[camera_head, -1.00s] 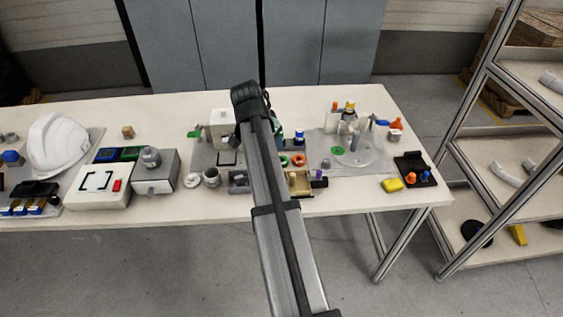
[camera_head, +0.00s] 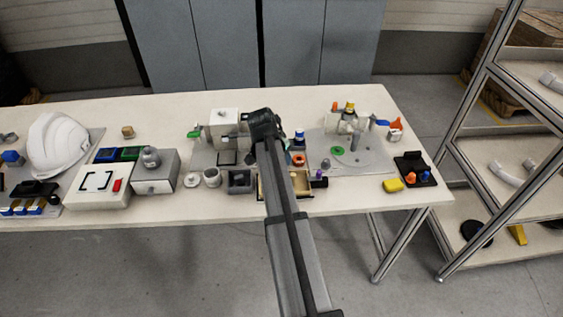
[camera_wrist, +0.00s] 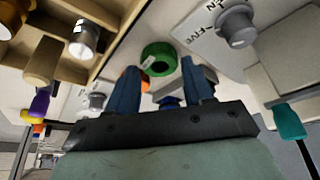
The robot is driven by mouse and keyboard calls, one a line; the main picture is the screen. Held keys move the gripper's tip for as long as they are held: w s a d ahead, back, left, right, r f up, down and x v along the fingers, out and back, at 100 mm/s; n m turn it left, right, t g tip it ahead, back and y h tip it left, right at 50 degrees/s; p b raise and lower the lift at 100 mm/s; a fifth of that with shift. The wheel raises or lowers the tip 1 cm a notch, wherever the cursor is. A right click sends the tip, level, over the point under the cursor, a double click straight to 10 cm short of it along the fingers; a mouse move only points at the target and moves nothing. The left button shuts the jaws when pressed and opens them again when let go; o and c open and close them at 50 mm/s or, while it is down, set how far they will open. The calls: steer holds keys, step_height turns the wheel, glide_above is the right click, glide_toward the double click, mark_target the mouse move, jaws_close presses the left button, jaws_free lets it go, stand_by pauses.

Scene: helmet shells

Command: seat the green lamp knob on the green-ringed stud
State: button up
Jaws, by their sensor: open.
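The green lamp knob (camera_wrist: 160,58) shows in the wrist view as a thick green ring with a pale mark on its side. It lies just beyond the fingertips of my gripper (camera_wrist: 160,70), which is open with nothing held between its blue fingers. I cannot tell the exact gap to the knob. In the head view my arm's end (camera_head: 264,124) covers the knob. A flat green disc (camera_head: 337,150) shows on the grey mat at the right; I cannot tell if it is the green-ringed stud.
An orange ring (camera_head: 298,159) lies close to the right of my arm. A wooden tray (camera_head: 301,183) is in front, with a dark box (camera_head: 240,181) at its left. A white machine (camera_head: 224,122) stands behind. In the wrist view a grey knob (camera_wrist: 237,26) is at upper right.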

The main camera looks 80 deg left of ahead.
steer(key=shift+x, duration=0.8)
steer(key=shift+c, duration=0.4)
steer(key=c, duration=0.6)
steer(key=shift+r, duration=0.1)
